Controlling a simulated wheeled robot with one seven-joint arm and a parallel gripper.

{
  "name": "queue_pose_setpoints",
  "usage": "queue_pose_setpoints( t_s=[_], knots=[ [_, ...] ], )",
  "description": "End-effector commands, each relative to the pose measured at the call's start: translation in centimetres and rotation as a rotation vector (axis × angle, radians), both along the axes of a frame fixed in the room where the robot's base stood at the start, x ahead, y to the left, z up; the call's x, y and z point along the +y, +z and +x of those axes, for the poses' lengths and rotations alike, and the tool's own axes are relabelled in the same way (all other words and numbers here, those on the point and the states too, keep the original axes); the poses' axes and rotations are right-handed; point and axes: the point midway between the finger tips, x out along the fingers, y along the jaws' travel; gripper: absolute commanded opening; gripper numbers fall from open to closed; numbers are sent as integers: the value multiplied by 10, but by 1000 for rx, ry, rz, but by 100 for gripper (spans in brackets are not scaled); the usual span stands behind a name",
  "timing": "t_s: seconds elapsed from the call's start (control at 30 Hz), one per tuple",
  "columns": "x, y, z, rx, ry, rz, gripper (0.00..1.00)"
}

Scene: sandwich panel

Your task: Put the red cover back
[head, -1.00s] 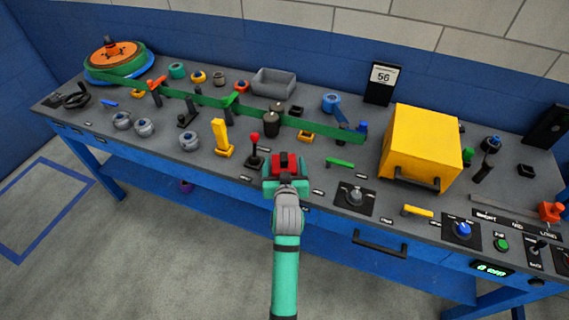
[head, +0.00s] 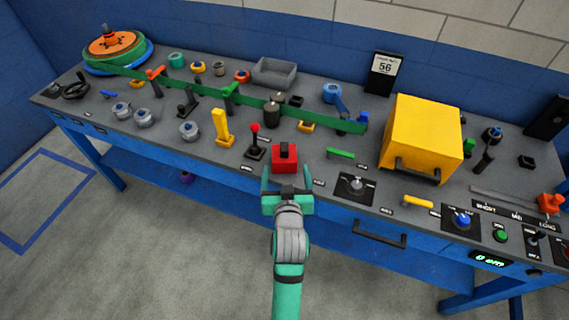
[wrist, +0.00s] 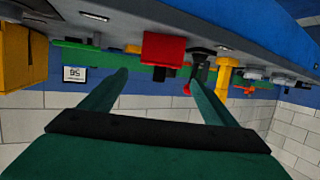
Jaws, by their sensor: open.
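The red cover (head: 284,160) is a red box with a dark knob on top. It sits on the grey bench top near its front edge, right of the red-knobbed lever. It also shows in the wrist view (wrist: 163,48), upside down, beyond the fingers. My gripper (head: 287,178) is open and empty, just in front of the cover and apart from it. In the wrist view my two fingers (wrist: 158,88) are spread, with the cover beyond the gap between them. What lies under the cover is hidden.
A red-knobbed lever (head: 255,140) and a yellow upright handle (head: 221,127) stand left of the cover. A dark rotary knob panel (head: 354,186) and a big yellow box (head: 421,138) stand to its right. A green bar (head: 200,100) spans the bench behind. The floor in front is clear.

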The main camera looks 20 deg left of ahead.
Motion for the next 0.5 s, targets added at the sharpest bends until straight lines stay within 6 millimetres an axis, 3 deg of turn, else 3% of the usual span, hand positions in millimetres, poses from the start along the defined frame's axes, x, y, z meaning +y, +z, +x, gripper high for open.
queue_pose_setpoints(
  t_s=[0.3, 0.5],
  knots=[
    [-5, 3, -16, 0, 1, 0, 81],
    [-26, -23, -39, 5, -38, 1, 81]
  ],
)
